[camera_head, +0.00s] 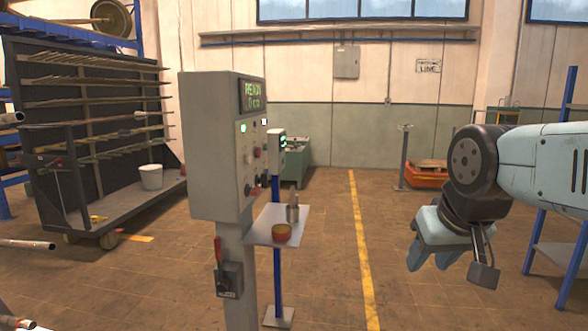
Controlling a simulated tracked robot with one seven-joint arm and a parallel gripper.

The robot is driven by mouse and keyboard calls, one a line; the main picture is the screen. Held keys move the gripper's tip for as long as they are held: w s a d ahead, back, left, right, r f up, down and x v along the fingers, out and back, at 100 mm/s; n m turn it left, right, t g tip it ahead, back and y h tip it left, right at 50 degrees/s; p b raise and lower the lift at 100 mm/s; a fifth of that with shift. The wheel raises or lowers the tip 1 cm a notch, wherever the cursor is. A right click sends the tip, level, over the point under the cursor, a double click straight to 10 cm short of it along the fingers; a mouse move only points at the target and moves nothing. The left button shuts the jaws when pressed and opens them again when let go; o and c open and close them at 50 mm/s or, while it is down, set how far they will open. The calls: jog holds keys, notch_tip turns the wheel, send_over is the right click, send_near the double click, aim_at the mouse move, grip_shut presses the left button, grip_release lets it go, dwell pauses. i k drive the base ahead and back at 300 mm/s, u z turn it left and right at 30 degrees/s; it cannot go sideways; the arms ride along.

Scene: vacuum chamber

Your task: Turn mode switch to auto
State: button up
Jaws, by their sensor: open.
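A grey control cabinet (208,147) stands on a post left of centre. Its front faces right and shows at a steep angle, with a green-lit display (253,95) at the top and several small knobs, lamps and buttons below. A red knob (257,152) and a dark knob (247,190) show on it. Which control is the mode switch, and its setting, I cannot tell at this size. My gripper (432,262) hangs at the right, pointing down, open with nothing seen between its fingers. It is well apart from the cabinet.
A small shelf (262,229) with a red-yellow tin (281,233) and a metal cylinder (292,210) juts from beside the cabinet. A red-handled switch box (229,279) is on its post. A blue post (278,270) stands behind. Floor between shelf and gripper is clear.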

aim_at(263, 180)
jog(key=z, duration=0.15)
jog(key=i, duration=1.25)
jog(key=u, duration=0.45)
